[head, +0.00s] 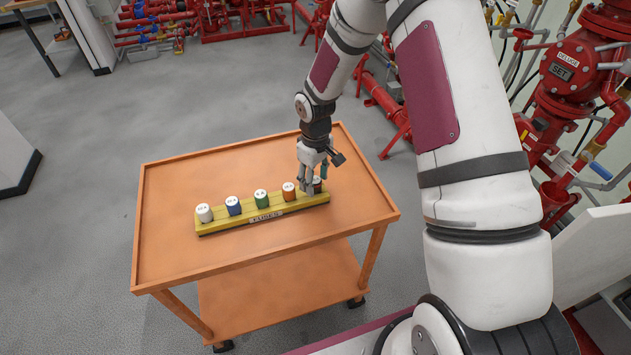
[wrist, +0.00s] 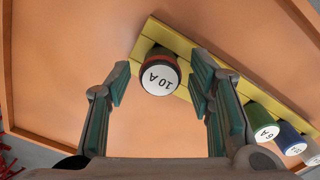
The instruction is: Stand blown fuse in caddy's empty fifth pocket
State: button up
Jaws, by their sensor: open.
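The yellow fuse caddy (head: 262,219) lies on the orange cart with a row of fuses standing in it. At its right end a dark fuse with a white cap (head: 317,184) stands upright in the end pocket, partly covered by my gripper. In the wrist view this fuse (wrist: 159,72) has a reddish band and a cap marked 10 A. My gripper (head: 314,183) is open. In the wrist view its fingers (wrist: 160,88) are apart on either side of the fuse, with visible gaps. How deep the fuse sits is hidden.
White-capped (head: 204,213), blue (head: 233,206), green (head: 261,199) and orange (head: 289,191) fuses stand left of the dark one; the orange one is nearest my gripper. The cart top (head: 205,178) has a raised rim and is otherwise clear. Red valve pipework (head: 572,72) stands at the right.

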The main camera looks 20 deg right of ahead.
notch_tip(320, 180, up, 11)
notch_tip(320, 180, up, 9)
jog(key=m+t, duration=0.1)
send_over(315, 180)
jog(key=s, duration=0.4)
jog(key=s+r+m+t, duration=0.2)
jog(key=s+r, duration=0.5)
jog(key=s, duration=0.4)
jog(key=s+r+m+t, duration=0.2)
jog(key=s+r, duration=0.6)
jog(key=s, duration=0.4)
jog(key=shift+s+r+m+b, duration=0.25)
jog(key=shift+m+b, duration=0.1)
jog(key=shift+m, duration=0.15)
